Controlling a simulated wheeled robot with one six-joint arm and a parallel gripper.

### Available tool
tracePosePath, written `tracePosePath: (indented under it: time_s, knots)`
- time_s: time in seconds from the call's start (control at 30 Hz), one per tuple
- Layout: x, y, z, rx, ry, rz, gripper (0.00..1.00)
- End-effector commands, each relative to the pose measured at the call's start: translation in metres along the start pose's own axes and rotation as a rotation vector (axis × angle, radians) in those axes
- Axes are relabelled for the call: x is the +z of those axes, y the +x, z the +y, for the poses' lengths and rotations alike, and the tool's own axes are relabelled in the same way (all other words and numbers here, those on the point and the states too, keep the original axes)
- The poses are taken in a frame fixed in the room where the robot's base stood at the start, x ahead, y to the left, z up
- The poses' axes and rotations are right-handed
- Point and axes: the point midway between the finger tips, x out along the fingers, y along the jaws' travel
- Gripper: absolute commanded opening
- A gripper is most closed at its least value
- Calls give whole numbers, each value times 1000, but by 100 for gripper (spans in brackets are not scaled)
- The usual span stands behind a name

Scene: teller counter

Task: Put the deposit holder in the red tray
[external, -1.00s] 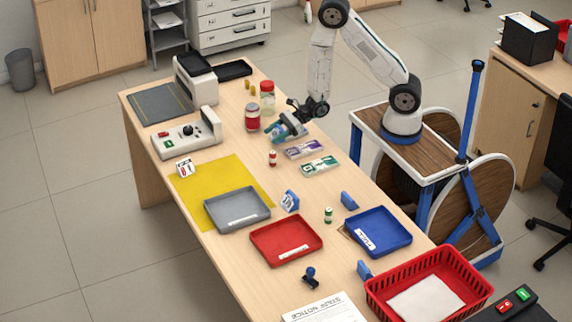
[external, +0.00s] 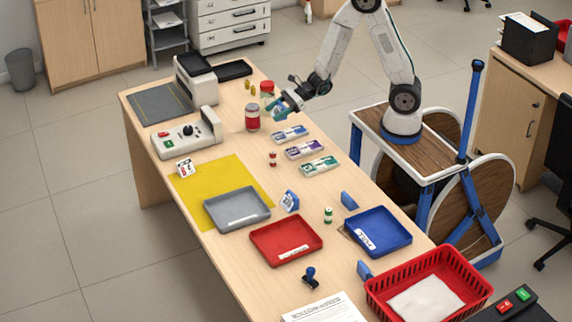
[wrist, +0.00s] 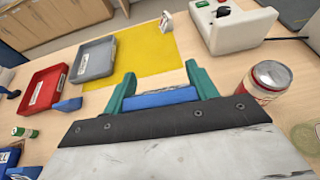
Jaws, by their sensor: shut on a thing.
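My gripper (external: 283,106) is raised above the far half of the counter, beside the red-lidded jar. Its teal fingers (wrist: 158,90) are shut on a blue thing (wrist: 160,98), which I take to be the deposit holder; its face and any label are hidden. In the external view the held thing is small and hard to separate from the fingers. The red tray (external: 268,248) lies flat at the near part of the counter, between the grey and blue trays, with a white label and nothing else visible inside. It also shows at the left of the wrist view (wrist: 62,80).
A red can (external: 252,118) and the jar (external: 267,87) stand close to the gripper. Packets (external: 290,134) lie below it. The grey tray (external: 262,207), blue tray (external: 408,240), blue stands (external: 349,200) and a small green-and-white cylinder (external: 328,215) surround the red tray.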

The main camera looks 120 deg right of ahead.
Motion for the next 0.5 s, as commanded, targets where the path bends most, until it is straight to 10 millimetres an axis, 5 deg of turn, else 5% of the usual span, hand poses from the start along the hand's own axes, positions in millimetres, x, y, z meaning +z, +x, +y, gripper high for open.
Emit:
tracePosePath:
  time_s: [0.27, 0.5]
  knots:
    - [18, 45, 42, 108, -44, 1, 35]
    - [41, 102, 114, 253, -104, 2, 35]
